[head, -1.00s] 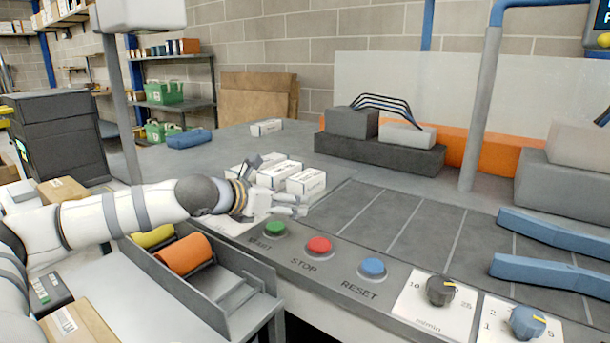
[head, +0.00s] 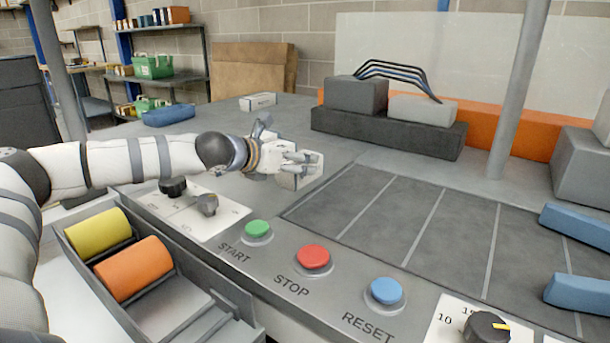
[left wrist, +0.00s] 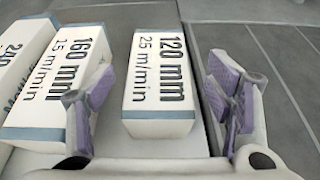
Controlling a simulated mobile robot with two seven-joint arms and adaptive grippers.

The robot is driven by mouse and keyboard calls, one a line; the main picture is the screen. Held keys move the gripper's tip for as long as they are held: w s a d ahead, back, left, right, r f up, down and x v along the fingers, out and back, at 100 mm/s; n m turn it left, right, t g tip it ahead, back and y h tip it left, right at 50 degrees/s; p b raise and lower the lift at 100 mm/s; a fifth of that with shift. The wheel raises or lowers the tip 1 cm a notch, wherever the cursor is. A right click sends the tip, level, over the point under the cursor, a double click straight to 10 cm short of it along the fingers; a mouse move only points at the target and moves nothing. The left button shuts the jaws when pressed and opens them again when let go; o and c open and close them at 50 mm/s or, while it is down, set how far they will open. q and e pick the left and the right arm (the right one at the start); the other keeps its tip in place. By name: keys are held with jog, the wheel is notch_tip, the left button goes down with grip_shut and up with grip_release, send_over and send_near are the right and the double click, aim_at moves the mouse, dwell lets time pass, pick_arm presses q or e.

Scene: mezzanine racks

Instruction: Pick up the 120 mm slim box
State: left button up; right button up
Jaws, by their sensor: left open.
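The 120 mm slim box (left wrist: 160,85) is white with blue-grey end bands and reads "120 mm 25 m/min" in the left wrist view. It lies between the two spread fingers of my left gripper (left wrist: 160,95), with a gap at each side. A wider 160 mm box (left wrist: 55,85) lies close to its left, beside the left finger, and another box (left wrist: 18,50) is at the far left edge. In the head view my open left gripper (head: 283,148) is low over the bench and largely hides these boxes. My right gripper is not in view.
A separate white box (head: 258,101) lies farther back, near a blue bundle (head: 169,115). Green, red and blue buttons (head: 313,258) line the front panel. A grey post (head: 517,90) and grey blocks (head: 388,132) stand behind. The dark lane surface (head: 390,215) right of the gripper is clear.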

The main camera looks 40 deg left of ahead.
pick_arm(q)
jog(key=x, duration=0.3)
jog(key=shift+f+b, duration=0.3)
jog(key=shift+b, duration=0.1)
jog(key=shift+w+r, duration=0.1)
jog(key=shift+w, duration=0.15)
jog(key=shift+s+r, duration=0.1)
jog(key=shift+r, duration=0.1)
jog(key=c, duration=1.4)
jog(key=shift+c, duration=0.2)
